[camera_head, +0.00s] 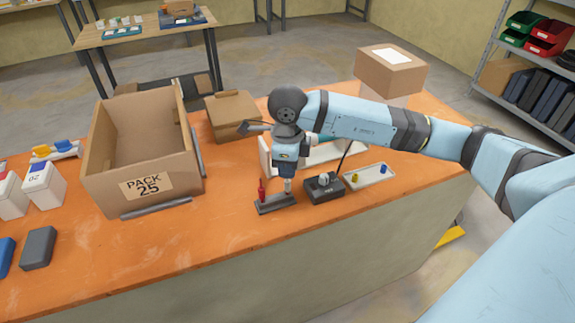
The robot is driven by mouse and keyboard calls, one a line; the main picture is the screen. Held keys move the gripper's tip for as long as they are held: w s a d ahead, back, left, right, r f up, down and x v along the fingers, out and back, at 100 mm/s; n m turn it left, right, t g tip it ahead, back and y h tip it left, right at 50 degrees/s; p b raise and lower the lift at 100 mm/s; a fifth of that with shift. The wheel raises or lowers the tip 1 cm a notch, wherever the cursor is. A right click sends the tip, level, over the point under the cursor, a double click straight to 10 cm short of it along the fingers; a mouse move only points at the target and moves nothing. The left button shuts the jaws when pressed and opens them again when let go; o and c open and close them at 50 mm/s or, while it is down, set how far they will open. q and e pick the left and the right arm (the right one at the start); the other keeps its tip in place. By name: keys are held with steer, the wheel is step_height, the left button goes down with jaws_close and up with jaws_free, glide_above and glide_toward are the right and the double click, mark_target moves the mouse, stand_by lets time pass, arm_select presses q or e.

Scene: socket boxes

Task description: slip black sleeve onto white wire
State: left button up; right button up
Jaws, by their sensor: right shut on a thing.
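My right gripper (288,188) points down over the right end of a dark grey block (275,206) on the orange table. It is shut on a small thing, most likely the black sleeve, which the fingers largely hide. A red upright piece (262,190) stands at the left end of the same block. The white wire cannot be made out clearly; the gripper covers that end of the block. I cannot tell whether sleeve and wire touch. My left gripper is not in view.
Right of the gripper are a dark box (325,192) with a pale knob and a thin black rod, and a white tray (369,178) with yellow and blue pieces. A large open carton (145,165) stands left.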

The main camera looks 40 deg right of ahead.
steer(key=shift+f+b, duration=0.3)
steer(key=shift+f, duration=0.1)
steer(key=o, duration=1.2)
steer(key=shift+c, duration=0.2)
step_height(320, 180, up, 7)
steer(key=p, duration=0.3)
steer(key=shift+p, duration=0.4)
steer(key=shift+r, duration=0.3)
